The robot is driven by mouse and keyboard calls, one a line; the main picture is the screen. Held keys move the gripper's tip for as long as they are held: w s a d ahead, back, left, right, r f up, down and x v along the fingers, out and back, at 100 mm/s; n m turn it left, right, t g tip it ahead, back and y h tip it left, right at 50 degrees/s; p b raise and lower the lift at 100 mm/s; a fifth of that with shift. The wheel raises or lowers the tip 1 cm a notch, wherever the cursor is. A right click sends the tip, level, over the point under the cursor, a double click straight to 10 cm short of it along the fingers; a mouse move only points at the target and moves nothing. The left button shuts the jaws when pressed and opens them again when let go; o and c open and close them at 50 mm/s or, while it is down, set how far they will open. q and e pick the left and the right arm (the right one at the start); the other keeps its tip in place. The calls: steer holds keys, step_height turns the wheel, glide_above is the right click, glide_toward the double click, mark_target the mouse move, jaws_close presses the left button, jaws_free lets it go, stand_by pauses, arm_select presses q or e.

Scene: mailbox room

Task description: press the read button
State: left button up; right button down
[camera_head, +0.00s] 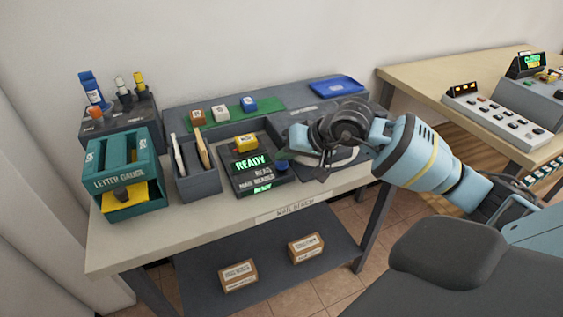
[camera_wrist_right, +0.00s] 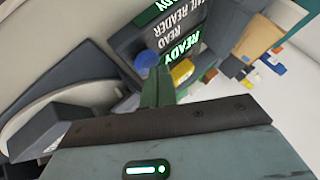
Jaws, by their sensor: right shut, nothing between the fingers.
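The mail reader (camera_head: 245,181) is a dark box on the table with green READY text on its display (camera_head: 250,162) and a READ label. A round blue button (camera_head: 282,164) sits at its right side, beside the READ label. It also shows in the right wrist view (camera_wrist_right: 146,60), just beyond my fingertips. My right gripper (camera_head: 297,137) is shut and empty, above and behind the button in the head view. In the wrist view its fingertips (camera_wrist_right: 157,74) almost line up with the button; I cannot tell if they touch. My left gripper is not in view.
A yellow block (camera_head: 246,142) lies at the reader's back. To the left stand a grey bin with envelopes (camera_head: 198,182) and a green letter gauge (camera_head: 127,180). Small stamps (camera_head: 220,112) and a blue tray (camera_head: 336,87) lie behind. Another table with a control panel (camera_head: 497,117) is at right.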

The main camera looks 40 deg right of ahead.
mark_target(286, 164)
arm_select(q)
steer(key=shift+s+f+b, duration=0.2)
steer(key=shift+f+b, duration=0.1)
arm_select(e)
steer(key=shift+f, duration=0.35)
steer(key=shift+r, duration=0.1)
stand_by(0.3)
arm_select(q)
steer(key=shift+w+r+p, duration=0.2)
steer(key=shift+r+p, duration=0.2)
arm_select(e)
steer(key=shift+r, duration=0.85)
